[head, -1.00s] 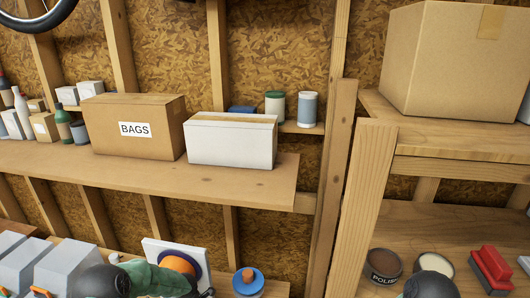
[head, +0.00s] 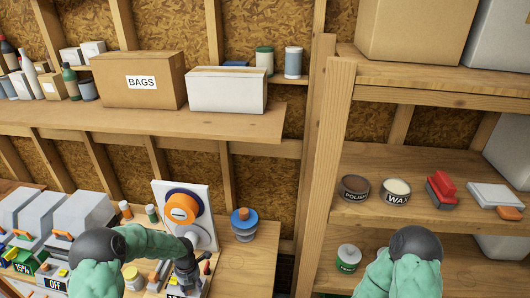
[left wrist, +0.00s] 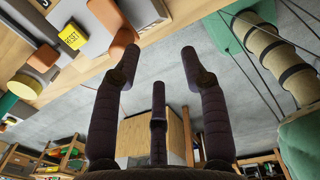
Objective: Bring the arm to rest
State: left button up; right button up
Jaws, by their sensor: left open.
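My left arm comes in from the lower left in the head view, in a green sleeve with a dark joint. My left gripper (head: 187,272) points down over the bench, in front of a white panel with an orange knob (head: 181,209). In the left wrist view my left gripper (left wrist: 160,62) shows its dark fingers spread apart, with nothing between them. My right arm (head: 405,268) shows at the lower right as a dark joint and green sleeve. My right gripper is out of view.
Grey machines (head: 80,215) line the bench at left. A BAGS box (head: 140,80) and a white box (head: 227,90) sit on the upper shelf. Polish (head: 354,188) and wax (head: 396,192) tins stand on the right shelf.

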pick_arm(q)
jog(key=s+f+m+t+y, duration=0.15)
jog(key=s+f+m, duration=0.4)
jog(key=m, duration=0.55)
jog(key=s+d+m+g+h, duration=0.1)
jog(key=s+d+m+h, duration=0.5)
jog(key=s+d+m, duration=1.25)
notch_tip(320, 180, down, 26)
jog(key=a+m+b, duration=0.1)
jog(key=m+b, duration=0.1)
jog(key=b, duration=2.3)
jog(key=shift+a+b, duration=0.2)
jog(key=shift+b, duration=0.1)
pick_arm(e)
notch_tip(320, 180, down, 26)
jog(key=shift+w, duration=0.35)
